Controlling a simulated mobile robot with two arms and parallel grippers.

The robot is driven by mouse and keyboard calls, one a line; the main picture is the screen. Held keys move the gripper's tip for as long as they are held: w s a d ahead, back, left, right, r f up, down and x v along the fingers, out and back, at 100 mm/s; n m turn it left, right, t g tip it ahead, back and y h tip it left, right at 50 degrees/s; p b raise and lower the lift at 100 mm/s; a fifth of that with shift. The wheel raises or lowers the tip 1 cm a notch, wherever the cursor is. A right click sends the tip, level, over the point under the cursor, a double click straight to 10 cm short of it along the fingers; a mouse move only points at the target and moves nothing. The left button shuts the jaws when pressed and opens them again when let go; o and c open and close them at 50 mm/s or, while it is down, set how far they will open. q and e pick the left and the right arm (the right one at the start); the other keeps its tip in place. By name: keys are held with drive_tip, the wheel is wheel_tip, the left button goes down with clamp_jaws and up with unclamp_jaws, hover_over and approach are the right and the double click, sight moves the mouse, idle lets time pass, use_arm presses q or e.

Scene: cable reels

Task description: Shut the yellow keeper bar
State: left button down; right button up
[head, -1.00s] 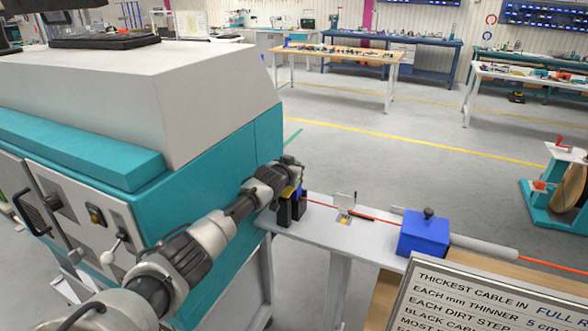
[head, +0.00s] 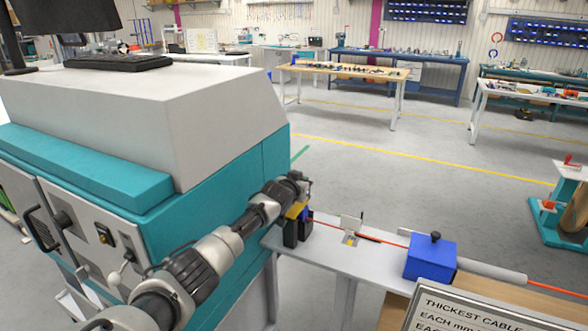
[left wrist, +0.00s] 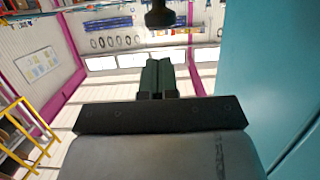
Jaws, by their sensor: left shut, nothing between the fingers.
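A small yellow piece (head: 296,210), which looks like the keeper bar, sits at the top of a black and blue cable guide (head: 297,231) at the left end of the grey bench. My arm partly covers it, so its angle is unclear. My left gripper (head: 303,179) is just above and beside the yellow piece; whether they touch cannot be told. In the left wrist view the gripper's fingers (left wrist: 157,78) are together with nothing between them, and a dark round knob (left wrist: 159,14) is beyond them. My right gripper is in neither view.
The teal and white machine (head: 215,180) stands close along my left arm. A sign (head: 480,312) stands in front. Open floor lies behind.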

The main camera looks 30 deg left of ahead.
use_arm(q)
drive_tip(key=s+r+b, duration=0.1)
drive_tip(key=s+r, duration=0.6)
drive_tip(key=r, duration=0.2)
drive_tip(key=shift+d+b, duration=0.35)
drive_tip(key=shift+b, duration=0.05)
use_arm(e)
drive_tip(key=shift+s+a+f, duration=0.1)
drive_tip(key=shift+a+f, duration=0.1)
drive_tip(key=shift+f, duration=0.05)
